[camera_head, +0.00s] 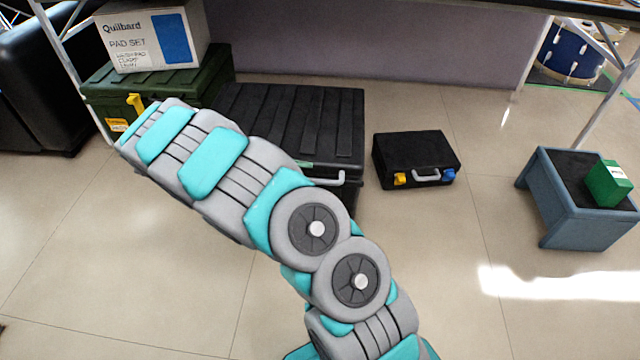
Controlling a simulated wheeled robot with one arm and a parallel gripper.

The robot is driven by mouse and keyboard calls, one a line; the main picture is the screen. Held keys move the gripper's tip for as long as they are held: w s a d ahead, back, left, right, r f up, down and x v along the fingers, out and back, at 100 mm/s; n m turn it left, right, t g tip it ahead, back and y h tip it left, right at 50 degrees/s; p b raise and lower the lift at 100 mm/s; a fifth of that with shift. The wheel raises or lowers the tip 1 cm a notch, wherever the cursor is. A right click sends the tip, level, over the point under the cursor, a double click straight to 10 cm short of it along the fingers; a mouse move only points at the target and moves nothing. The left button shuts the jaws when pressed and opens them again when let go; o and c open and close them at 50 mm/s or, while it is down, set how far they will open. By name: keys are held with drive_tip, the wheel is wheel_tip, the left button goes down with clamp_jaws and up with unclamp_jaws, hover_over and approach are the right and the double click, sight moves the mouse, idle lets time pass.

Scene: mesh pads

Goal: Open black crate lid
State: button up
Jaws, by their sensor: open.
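A large black crate (318,115) with a ribbed lid stands on the floor behind my arm, left of the picture's middle. Its lid looks shut. A light grey handle (338,180) shows on its front, near the right end. My arm crosses in front of the crate and hides its left and lower front, so latches there cannot be seen. The arm reaches from the bottom right up to the left, its far end overlapping the green crate in the picture. No gripper fingers show.
A dark green crate (205,78) with a yellow latch stands at the left, bearing a white carton (150,38). A small black case (415,152) lies right of the large crate. A blue-grey stool (560,220) bears a green box (607,184). Floor between is clear.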

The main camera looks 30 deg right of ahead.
sight(319, 181)
wheel_tip(319, 181, down, 5)
drive_tip(key=w+a+h, duration=0.1)
drive_tip(key=w, duration=0.2)
drive_tip(key=shift+n+t, duration=0.4)
drive_tip(key=shift+r+b+x, duration=0.2)
drive_tip(key=shift+b+x, duration=0.5)
drive_tip(key=shift+x, duration=2.95)
drive_tip(key=shift+s, duration=0.15)
clamp_jaws()
